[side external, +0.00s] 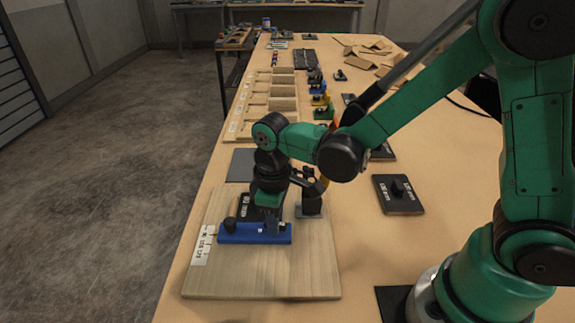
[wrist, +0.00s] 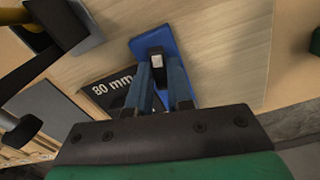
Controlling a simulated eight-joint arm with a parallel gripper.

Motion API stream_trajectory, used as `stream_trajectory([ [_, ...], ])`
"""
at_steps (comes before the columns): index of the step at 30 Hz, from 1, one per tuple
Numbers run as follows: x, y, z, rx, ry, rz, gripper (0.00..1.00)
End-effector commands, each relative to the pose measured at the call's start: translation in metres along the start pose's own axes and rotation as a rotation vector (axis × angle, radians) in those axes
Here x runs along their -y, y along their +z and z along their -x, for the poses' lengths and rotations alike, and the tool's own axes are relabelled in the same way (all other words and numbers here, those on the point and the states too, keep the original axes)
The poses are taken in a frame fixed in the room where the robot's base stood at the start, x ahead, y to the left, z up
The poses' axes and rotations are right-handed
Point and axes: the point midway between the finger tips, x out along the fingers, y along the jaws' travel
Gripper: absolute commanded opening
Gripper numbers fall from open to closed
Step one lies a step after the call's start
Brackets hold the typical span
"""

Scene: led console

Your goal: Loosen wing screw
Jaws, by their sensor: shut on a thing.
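A blue fixture (side external: 252,234) lies on the wooden board, with a black knob (side external: 230,224) at its left end. My gripper (side external: 272,228) points down at the fixture's right part. In the wrist view the blue fixture (wrist: 146,46) is beyond my gripper (wrist: 158,70), and its two fingers are close together around a small part on it. I take that part to be the wing screw; the fingers mostly hide it, and its turn angle cannot be told.
The wooden board (side external: 320,270) carries a black "80 mm" block (wrist: 108,88) and a grey-based stand (side external: 311,208) close beside my gripper. A black block with a knob (side external: 398,194) lies to the right. The front of the board is clear.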

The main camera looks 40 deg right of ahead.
Motion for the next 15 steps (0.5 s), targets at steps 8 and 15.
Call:
stream_trajectory([
  [8,0.0,0.0002,-0.0003,0.0,0.0,0.161,0.0],
  [15,0.0,0.0002,-0.0003,0.0,0.0,0.228,0.0],
])
